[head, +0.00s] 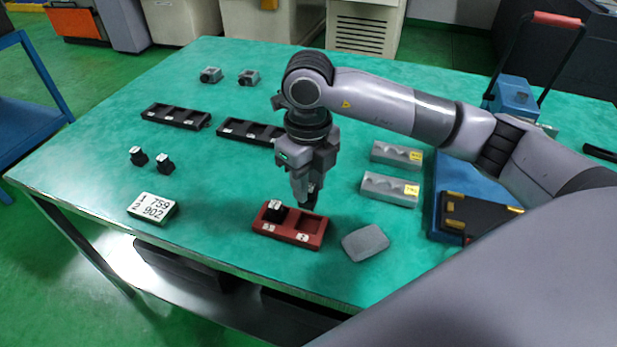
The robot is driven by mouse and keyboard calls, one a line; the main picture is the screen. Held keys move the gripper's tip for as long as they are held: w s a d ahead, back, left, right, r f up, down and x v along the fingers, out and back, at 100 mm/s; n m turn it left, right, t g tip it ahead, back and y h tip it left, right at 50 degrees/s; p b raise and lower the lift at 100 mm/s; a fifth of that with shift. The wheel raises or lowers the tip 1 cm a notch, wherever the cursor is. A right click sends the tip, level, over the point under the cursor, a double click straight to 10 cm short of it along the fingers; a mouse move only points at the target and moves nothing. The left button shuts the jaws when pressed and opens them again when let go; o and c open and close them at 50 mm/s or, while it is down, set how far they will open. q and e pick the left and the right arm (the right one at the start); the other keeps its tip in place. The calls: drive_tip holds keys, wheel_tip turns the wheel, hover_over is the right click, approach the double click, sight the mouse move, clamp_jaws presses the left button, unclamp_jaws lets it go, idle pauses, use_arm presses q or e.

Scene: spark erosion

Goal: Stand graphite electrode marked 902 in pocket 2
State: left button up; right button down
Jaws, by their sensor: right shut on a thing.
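A red tray (264,226) with two pockets stands near the front of the green table. A black electrode (274,212) with a small white label stands in its left pocket; I cannot read its mark. The right pocket, with a label that looks like 2, looks empty. My right gripper (307,201) points down just above the tray's back edge, around the right pocket. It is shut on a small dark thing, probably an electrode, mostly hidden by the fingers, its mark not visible. A white card (152,207) reads 1 759, 2 902. My left gripper is not in view.
Two small black labelled pieces (151,160) stand at left. Two black trays (176,116) lie behind them. A grey block (365,243) lies close to the red tray's right. Two grey metal blocks (389,189) and a blue tray with a black piece (478,217) are farther right.

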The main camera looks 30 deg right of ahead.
sight(309, 205)
drive_tip(key=shift+s+f, duration=0.1)
drive_tip(key=shift+f+b, duration=1.4)
drive_tip(key=shift+f, duration=0.6)
drive_tip(key=shift+f+b, duration=0.6)
drive_tip(key=shift+f, duration=0.25)
drive_tip(key=shift+f+b, duration=0.5)
drive_tip(key=shift+f, duration=0.05)
drive_tip(key=shift+f, duration=0.25)
drive_tip(key=c, duration=0.8)
unclamp_jaws()
